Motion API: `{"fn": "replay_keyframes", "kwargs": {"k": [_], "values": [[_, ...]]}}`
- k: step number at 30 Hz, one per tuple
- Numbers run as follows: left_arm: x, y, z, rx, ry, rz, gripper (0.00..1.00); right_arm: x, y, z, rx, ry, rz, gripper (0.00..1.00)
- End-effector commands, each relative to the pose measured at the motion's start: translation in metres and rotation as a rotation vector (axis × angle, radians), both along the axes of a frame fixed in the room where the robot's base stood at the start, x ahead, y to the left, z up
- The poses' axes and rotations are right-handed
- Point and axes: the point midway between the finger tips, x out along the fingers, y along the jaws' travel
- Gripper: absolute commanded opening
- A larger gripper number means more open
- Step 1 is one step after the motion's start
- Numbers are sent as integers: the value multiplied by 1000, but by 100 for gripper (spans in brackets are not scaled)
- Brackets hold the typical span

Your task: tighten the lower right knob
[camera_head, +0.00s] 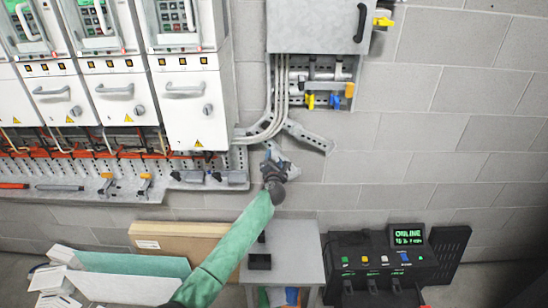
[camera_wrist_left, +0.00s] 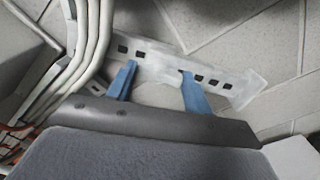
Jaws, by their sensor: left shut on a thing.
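Round grey knobs show on the lower cabinet fronts; the rightmost knob (camera_head: 207,109) is on the third white cabinet front. I cannot tell which knob is meant by the lower right one. My left gripper (camera_head: 272,160) is below and right of that knob, close to the wall by the perforated metal strip (camera_head: 312,139). In the left wrist view its two blue fingers (camera_wrist_left: 158,85) stand apart, closed on a pale grey thing (camera_wrist_left: 158,95) whose form is hard to make out. The perforated strip (camera_wrist_left: 222,84) lies behind the fingertips. My right gripper is not in view.
Grey conduits (camera_head: 272,120) bend down the wall beside the gripper. A grey wall box (camera_head: 315,25) with a black handle hangs above. A grey stand (camera_head: 292,250), a cardboard-coloured panel (camera_head: 165,232) and a black console (camera_head: 375,262) are below. The wall at right is bare.

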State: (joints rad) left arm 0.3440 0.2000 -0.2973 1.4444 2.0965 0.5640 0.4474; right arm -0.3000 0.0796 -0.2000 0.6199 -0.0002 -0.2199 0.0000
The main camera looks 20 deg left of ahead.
Motion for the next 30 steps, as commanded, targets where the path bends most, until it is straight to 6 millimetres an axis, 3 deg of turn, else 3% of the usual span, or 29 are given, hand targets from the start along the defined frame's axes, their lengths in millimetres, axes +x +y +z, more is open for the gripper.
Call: {"fn": "replay_keyframes", "kwargs": {"k": [19, 20, 22, 30], "values": [[0, -1, -1, 47, 14, -1, 28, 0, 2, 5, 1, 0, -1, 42], [0, -1, -1, 47, 14, -1, 57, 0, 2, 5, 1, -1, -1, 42], [0, -1, -1, 47, 14, -1, 70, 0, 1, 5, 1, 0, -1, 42], [0, -1, 0, 46, 13, 0, 73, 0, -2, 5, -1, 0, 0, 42]]}}
